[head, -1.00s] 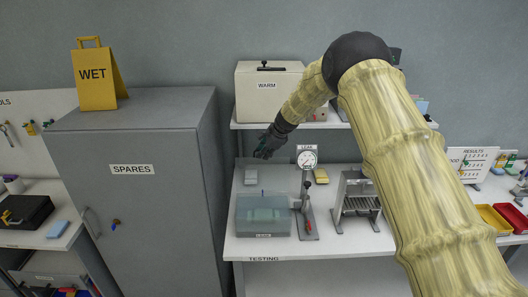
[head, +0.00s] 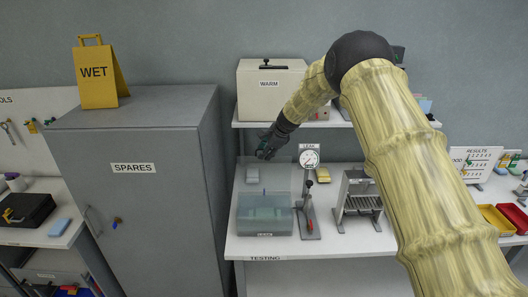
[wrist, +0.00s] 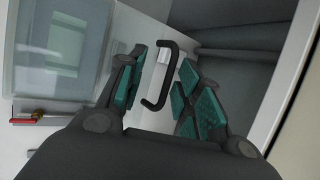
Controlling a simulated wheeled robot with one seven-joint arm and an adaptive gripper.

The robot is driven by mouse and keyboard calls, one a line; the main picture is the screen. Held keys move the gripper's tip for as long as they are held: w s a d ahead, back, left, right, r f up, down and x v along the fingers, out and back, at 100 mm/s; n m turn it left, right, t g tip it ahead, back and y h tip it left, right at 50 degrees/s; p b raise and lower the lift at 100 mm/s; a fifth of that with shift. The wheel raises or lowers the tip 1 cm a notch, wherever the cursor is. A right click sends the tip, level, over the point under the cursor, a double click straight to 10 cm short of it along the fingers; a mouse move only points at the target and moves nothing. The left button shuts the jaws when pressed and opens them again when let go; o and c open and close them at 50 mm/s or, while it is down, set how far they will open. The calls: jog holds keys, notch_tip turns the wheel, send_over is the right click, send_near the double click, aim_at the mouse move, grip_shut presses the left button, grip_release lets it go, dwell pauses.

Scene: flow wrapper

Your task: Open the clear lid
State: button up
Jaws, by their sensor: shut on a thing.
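My gripper (head: 267,150) is at the upper edge of this panel. In the wrist view, the black bar handle (wrist: 170,82) lies between the teal pads of my gripper (wrist: 162,88), which is shut on it. The box also shows in the wrist view (wrist: 58,50) at upper left.
A gauge stand (head: 309,195) with a red-tipped lever stands right of the box, and a metal rack (head: 358,197) beyond it. The WARM box (head: 270,92) sits on the shelf (head: 325,125) behind my gripper. The tall SPARES cabinet (head: 135,210) is close on the left.

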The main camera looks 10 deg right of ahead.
jog(key=shift+d+r, duration=0.2)
jog(key=shift+r, duration=0.4)
jog(key=v, duration=1.1)
jog(key=shift+s+f, duration=0.15)
jog(key=shift+s, duration=0.05)
